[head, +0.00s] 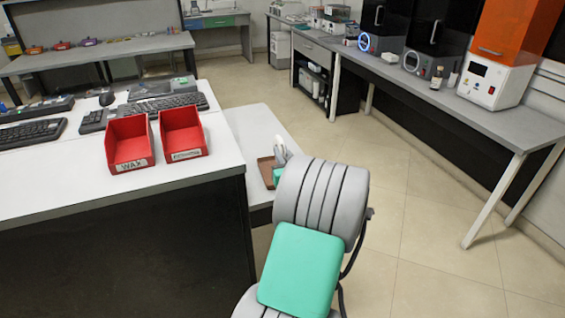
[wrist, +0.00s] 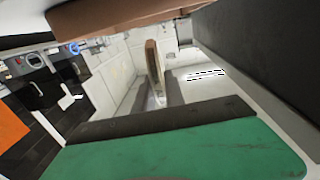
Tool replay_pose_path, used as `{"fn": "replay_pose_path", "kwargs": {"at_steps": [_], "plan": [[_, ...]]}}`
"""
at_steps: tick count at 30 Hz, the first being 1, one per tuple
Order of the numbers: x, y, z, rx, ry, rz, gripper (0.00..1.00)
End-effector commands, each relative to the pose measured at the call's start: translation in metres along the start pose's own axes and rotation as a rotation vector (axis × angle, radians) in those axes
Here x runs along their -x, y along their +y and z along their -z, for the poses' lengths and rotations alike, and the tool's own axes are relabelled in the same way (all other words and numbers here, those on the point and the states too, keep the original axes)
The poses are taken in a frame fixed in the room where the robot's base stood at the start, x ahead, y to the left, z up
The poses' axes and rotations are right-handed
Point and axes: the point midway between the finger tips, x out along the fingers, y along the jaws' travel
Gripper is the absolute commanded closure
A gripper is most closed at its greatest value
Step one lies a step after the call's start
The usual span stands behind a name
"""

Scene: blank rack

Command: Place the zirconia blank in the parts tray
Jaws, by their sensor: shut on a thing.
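My gripper (wrist: 158,92) is shut on the zirconia blank (wrist: 154,62), a pale, tan-edged disc seen nearly edge-on between the dark fingers in the wrist view. In the head view the blank (head: 280,146) is a small whitish shape beyond my grey and green arm, which hides most of the gripper. The brown parts tray (head: 265,170) lies on a low white surface just left of and below the blank, partly hidden by my arm. In the wrist view a brown edge, apparently the tray (wrist: 110,14), crosses the top. The blank looks apart from it.
Two red bins (head: 129,144) stand on the white bench (head: 60,185) at left, beside keyboards (head: 165,104). The low white surface (head: 250,125) adjoins this bench. A long grey bench (head: 440,97) with equipment runs along the right. The tiled floor between is clear.

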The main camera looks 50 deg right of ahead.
Motion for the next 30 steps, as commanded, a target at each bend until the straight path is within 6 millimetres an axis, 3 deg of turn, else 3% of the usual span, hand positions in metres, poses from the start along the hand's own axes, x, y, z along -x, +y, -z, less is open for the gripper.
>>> {"fn": "replay_pose_path", "kwargs": {"at_steps": [6,19,20,27,30], "plan": [[-0.005,0.004,-0.033,-0.002,-0.001,-0.003,1.0],[-0.005,0.004,-0.041,0.001,0.003,-0.003,1.0],[-0.005,0.004,-0.041,0.001,0.001,-0.003,0.85],[-0.005,0.004,-0.04,0.0,0.0,-0.003,0.65],[-0.005,0.004,-0.04,0.0,0.0,-0.003,0.64]]}}
